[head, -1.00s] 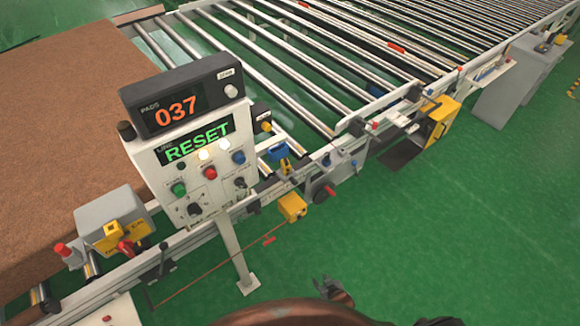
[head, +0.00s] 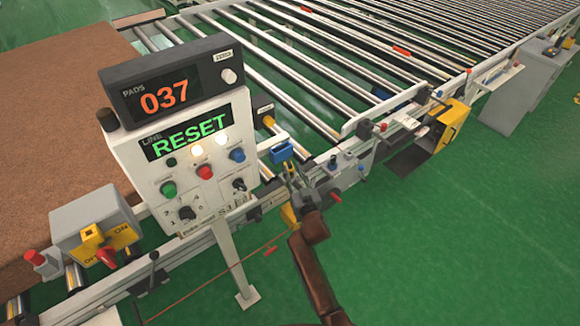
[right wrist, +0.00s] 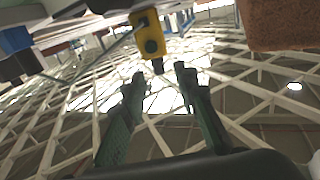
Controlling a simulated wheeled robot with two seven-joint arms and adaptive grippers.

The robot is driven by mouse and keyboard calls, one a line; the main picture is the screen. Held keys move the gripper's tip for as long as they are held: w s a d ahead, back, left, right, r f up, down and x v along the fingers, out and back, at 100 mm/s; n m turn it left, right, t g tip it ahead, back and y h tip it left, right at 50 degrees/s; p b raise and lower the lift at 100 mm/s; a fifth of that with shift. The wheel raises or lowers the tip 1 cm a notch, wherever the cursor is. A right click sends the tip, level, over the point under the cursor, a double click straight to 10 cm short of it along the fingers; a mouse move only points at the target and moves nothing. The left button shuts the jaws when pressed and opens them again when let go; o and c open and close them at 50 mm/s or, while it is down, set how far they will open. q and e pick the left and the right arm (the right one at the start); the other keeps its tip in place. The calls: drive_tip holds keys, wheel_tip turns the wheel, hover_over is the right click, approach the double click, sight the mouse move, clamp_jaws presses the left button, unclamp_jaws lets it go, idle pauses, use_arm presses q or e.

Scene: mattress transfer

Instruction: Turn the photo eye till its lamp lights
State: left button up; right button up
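A small blue block (head: 281,152) on a bracket by the conveyor rail, right of the control box, looks like the photo eye. I cannot make out a lit lamp on it. My right gripper (head: 299,188) is just below and right of it, apart from it as far as I can tell. In the right wrist view my right gripper (right wrist: 160,78) is open, with nothing between its fingers. Beyond the fingertips is a yellow box (right wrist: 148,38) with black round parts; in the head view the gripper partly hides this yellow box (head: 288,215). My left gripper is not in view.
The control box (head: 190,150) shows "037" and "RESET" and stands left of the gripper. A red cord (head: 225,268) runs low along the front. A yellow switch box (head: 95,245) is at the left. Rollers (head: 300,60) fill the back. Green floor in front is clear.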

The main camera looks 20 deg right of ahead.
sight(291, 166)
drive_tip(key=shift+w+f+b, duration=0.1)
drive_tip(key=shift+w+b, duration=0.25)
drive_tip(key=shift+w, duration=1.4)
drive_tip(key=shift+c, duration=0.7)
clamp_jaws()
